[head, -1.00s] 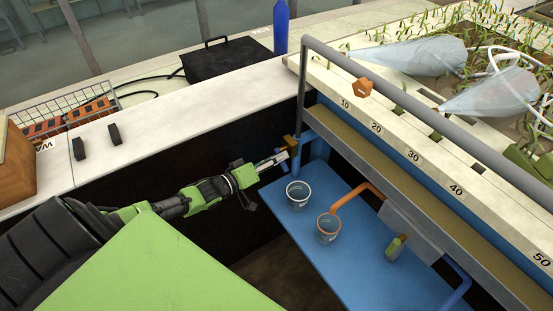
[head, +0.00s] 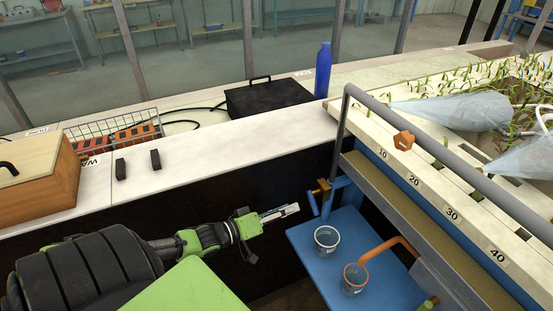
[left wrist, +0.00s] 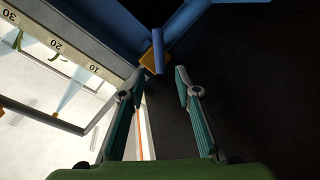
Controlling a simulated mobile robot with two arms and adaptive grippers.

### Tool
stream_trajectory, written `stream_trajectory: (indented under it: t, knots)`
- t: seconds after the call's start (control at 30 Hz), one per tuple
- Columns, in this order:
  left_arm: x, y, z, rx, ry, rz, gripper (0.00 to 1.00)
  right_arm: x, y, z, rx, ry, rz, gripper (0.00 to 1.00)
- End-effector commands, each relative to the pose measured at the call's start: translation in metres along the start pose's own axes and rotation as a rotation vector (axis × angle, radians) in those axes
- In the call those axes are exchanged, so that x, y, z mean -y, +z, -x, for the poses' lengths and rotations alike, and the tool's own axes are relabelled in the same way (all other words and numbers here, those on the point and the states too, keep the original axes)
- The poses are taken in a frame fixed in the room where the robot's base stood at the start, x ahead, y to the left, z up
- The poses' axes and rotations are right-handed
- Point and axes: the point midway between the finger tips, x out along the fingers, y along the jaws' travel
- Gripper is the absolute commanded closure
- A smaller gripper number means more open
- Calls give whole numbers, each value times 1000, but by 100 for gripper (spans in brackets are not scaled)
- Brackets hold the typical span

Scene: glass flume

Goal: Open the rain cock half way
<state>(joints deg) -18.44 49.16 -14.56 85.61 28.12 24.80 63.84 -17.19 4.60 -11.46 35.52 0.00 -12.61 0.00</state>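The rain cock (head: 323,187) is a small brass valve on a blue pipe at the flume's near end, with a blue lever (head: 313,204) hanging down from it in the head view. In the left wrist view the brass body (left wrist: 146,62) and blue lever (left wrist: 158,55) show just beyond the fingertips. My left gripper (head: 293,209) lies just left of the lever, pointing at it. In the left wrist view the gripper (left wrist: 158,83) has its fingers apart with nothing between them. My right gripper is not in view.
A clear cup (head: 326,241) and an orange-rimmed cup (head: 355,278) stand on the blue shelf (head: 305,255) below the cock. A grey rail (head: 440,155) runs along the flume. A white counter (head: 220,150) holds a black case (head: 268,97) and blue bottle (head: 323,70).

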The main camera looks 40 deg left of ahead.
Motion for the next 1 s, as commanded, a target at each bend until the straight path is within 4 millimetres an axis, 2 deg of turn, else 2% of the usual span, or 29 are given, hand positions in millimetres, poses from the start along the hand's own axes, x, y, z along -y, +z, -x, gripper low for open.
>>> stream_trajectory:
  t: [0.1,0.33,1.0]
  knots:
    - [0,1,17,2,-1,0,70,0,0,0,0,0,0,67]
    - [0,0,33,1,-1,-1,70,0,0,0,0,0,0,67]
    - [2,1,35,0,-4,-3,70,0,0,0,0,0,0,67]
